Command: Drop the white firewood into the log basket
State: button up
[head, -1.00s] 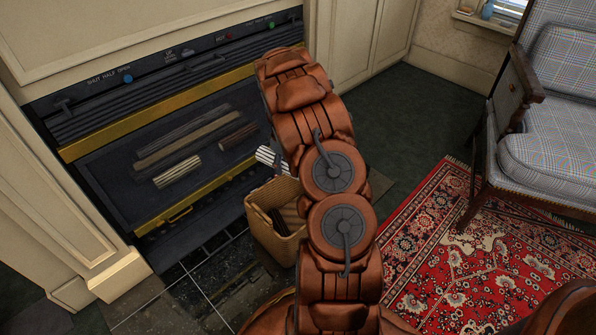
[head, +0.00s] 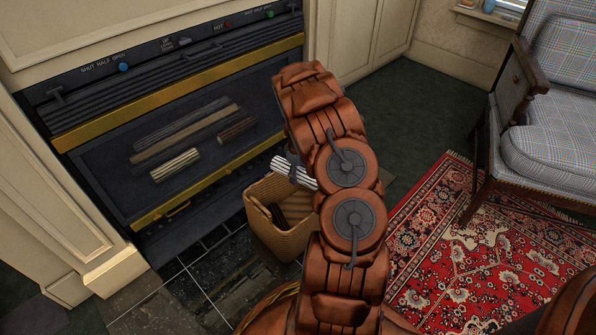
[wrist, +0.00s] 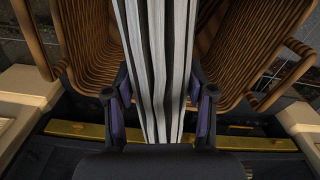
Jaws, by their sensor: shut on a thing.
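The white firewood (head: 311,181) is a pale log with dark streaks. It also shows in the wrist view (wrist: 158,55), running up the middle of the picture. My gripper (wrist: 160,105) is shut on it, with one finger on each side. The log basket (head: 262,234) is tan wicker with an open top, and some dark pieces show inside. In the head view the log appears above the basket's far right rim. In the wrist view the basket (wrist: 262,45) lies beyond the log on both sides. My arm hides part of the log and of the basket's right side.
A dark fireplace unit with a brass-edged shelf (head: 180,190) stands behind the basket. A pale striped log (head: 175,165), a brown log (head: 237,129) and longer sticks lie on it. A red patterned rug (head: 460,250) and a plaid armchair (head: 560,140) are at right.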

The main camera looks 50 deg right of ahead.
jog(key=shift+f, duration=0.45)
jog(key=o, duration=1.5)
jog(key=shift+r, duration=0.1)
notch_tip(320, 180, up, 12)
jog(key=shift+f, duration=0.1)
